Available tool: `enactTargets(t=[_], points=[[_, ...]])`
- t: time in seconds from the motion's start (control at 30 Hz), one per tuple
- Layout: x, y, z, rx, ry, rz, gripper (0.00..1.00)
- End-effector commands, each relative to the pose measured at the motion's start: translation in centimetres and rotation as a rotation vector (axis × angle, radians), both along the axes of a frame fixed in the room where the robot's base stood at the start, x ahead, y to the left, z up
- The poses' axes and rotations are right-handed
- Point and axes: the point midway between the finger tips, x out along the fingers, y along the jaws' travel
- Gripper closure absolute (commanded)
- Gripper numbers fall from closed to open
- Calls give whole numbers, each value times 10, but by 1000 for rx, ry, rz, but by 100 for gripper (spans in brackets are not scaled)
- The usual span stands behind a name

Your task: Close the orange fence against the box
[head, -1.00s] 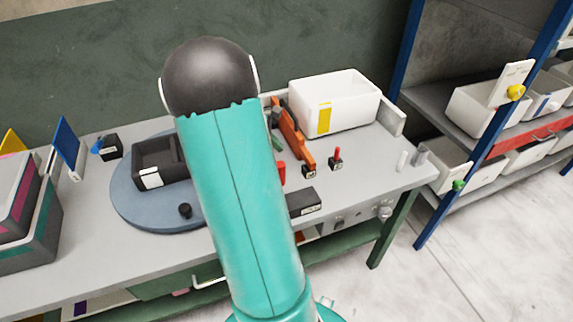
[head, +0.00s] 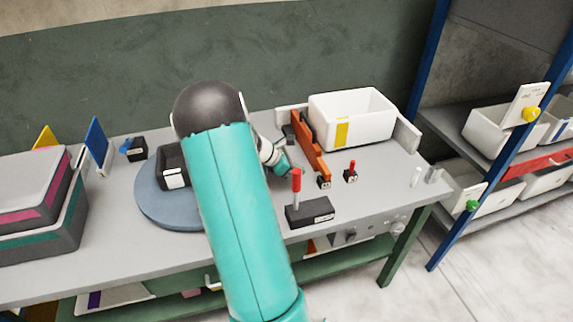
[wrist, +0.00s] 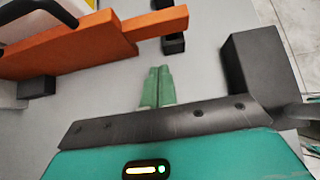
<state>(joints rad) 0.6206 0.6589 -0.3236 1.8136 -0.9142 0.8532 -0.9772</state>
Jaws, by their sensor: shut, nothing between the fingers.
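The orange fence (head: 308,147) stands on the bench along the left side of the white box (head: 350,118), which carries a yellow label. I cannot tell whether they touch. My gripper (head: 292,168) is just left of the fence, near its front end. In the wrist view my green fingertips (wrist: 158,76) are together and empty, low over the bench. The fence (wrist: 85,45) lies beyond and left of them there, its narrow end apart from the fingertips. Part of the box (wrist: 40,14) shows behind it.
A black block with a red lever (head: 296,184) stands in front of my gripper. A grey end wall (head: 407,136) stands right of the box. A round blue turntable (head: 160,208) is at left.

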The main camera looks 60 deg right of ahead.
Motion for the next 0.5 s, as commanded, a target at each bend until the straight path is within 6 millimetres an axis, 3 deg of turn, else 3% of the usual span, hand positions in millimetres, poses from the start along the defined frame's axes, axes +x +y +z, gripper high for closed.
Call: enactTargets(t=[0.07, 0.2, 0.5], points=[[-10, -8, -12, 1, 1, -4, 100], [-25, -22, -10, 0, -2, -1, 100], [-35, -31, -10, 0, -2, 3, 100]])
